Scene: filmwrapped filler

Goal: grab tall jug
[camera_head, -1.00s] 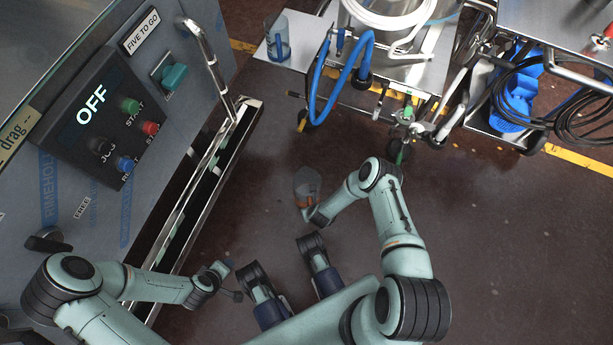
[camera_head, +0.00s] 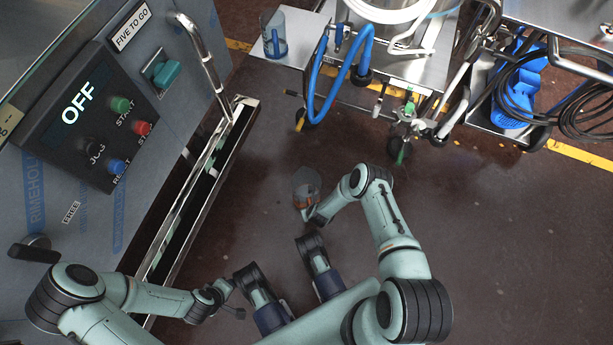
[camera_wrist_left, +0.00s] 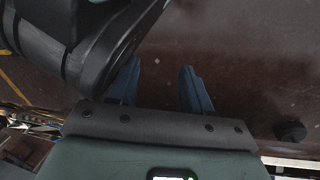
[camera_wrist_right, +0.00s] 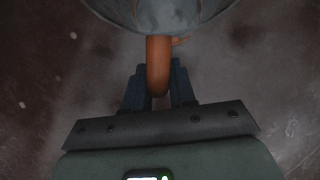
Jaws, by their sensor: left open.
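A clear, bluish, tall jug (camera_head: 274,34) stands upright on the pale shelf at the trolley's left end, at the top of the head view. A second jug (camera_head: 307,181), grey and see-through with an orange handle, is at my right gripper (camera_head: 311,218). In the right wrist view, my right gripper (camera_wrist_right: 157,88) has its fingers on either side of the orange handle (camera_wrist_right: 158,62) and is shut on it. The jug body (camera_wrist_right: 160,14) fills the top edge. My left gripper (camera_wrist_left: 160,88) is open and empty, low beside the steel machine and far from the shelf.
The steel machine (camera_head: 70,215), with its OFF panel and a chrome rail, fills the left. The steel trolley (camera_head: 400,67) carries white and blue hoses. A second cart (camera_head: 560,30) with a blue item and black cable is at the right.

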